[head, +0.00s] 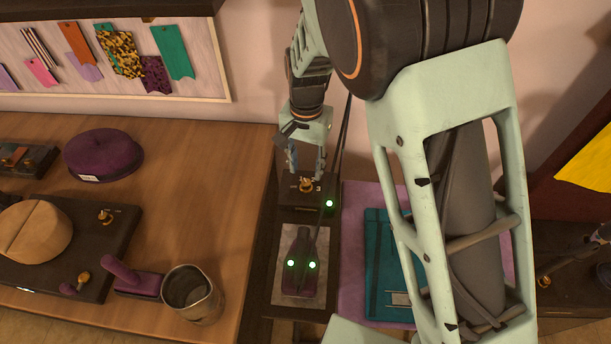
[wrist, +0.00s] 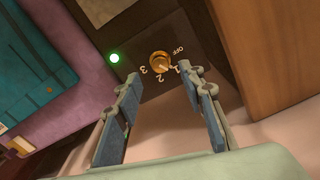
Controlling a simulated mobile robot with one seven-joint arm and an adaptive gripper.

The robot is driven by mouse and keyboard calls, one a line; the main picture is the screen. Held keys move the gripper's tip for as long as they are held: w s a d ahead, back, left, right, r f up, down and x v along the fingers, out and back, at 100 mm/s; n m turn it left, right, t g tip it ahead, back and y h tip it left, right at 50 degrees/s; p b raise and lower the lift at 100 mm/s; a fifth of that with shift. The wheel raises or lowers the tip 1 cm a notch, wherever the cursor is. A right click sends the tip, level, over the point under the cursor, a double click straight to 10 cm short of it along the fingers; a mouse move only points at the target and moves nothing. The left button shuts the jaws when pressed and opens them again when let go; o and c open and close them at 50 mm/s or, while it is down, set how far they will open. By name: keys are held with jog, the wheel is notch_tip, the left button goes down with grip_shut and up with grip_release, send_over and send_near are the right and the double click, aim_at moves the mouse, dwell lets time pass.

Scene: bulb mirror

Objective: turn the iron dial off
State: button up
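The iron dial is a small brass knob (head: 305,186) on a dark panel under my gripper. In the wrist view the knob (wrist: 159,62) has the marks OFF, 1, 2 and 3 around it; its pointer seems to face about 1, but it is too small to be sure. A green light (wrist: 115,58) glows beside it. My gripper (head: 305,172) points down just above the dial. In the wrist view my gripper (wrist: 160,78) is open and empty, with its two fingers apart and the knob showing between and beyond their tips. The purple iron (head: 299,280) rests on a pale pad, with green lights on it.
A teal folder (head: 385,265) lies right of the iron. A dark cable rises beside my gripper.

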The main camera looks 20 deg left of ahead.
aim_at(306, 182)
jog(key=shift+f, duration=2.7)
grip_shut()
